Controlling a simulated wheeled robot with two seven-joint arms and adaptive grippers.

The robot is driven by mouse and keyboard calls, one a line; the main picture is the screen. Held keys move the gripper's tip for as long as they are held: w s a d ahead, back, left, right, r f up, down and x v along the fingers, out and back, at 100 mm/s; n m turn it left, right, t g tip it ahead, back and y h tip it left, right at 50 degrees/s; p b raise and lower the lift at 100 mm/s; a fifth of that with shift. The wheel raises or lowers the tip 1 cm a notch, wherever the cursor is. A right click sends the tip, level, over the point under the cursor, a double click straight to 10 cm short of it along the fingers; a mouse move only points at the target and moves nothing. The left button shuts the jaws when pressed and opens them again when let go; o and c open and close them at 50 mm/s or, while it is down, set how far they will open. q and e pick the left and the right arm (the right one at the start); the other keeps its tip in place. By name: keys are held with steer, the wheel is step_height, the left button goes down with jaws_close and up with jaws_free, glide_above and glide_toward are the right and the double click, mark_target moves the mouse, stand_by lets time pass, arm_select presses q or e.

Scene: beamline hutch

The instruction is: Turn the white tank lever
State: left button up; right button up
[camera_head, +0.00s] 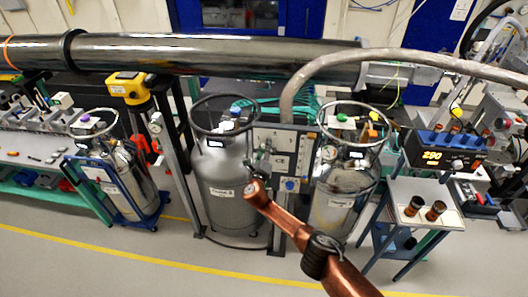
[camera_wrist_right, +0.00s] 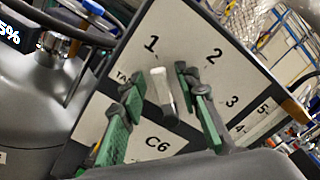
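In the right wrist view a short white lever (camera_wrist_right: 160,86) stands out from a light panel (camera_wrist_right: 218,80) marked 1, 2, 3 and C6. A label beginning "TA" is partly hidden beside the lever. My right gripper (camera_wrist_right: 163,104) is open, with one green-padded finger on each side of the lever. A gap shows between the lever and the pads; whether either touches it I cannot tell. In the head view my right gripper (camera_head: 260,160) is in front of the panel (camera_head: 278,138), and the lever cannot be made out there. My left gripper is not in view.
A grey tank (camera_head: 225,185) stands left of the panel and another tank (camera_head: 335,200) stands right of it, both with ring tops. A large dark pipe (camera_head: 210,55) runs above. A small table with two brown jars (camera_head: 413,206) is at right. Floor in front is clear.

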steer(key=s+a, duration=0.1)
steer(key=s, duration=1.1)
steer(key=shift+a, duration=0.3)
steer(key=shift+f, duration=0.1)
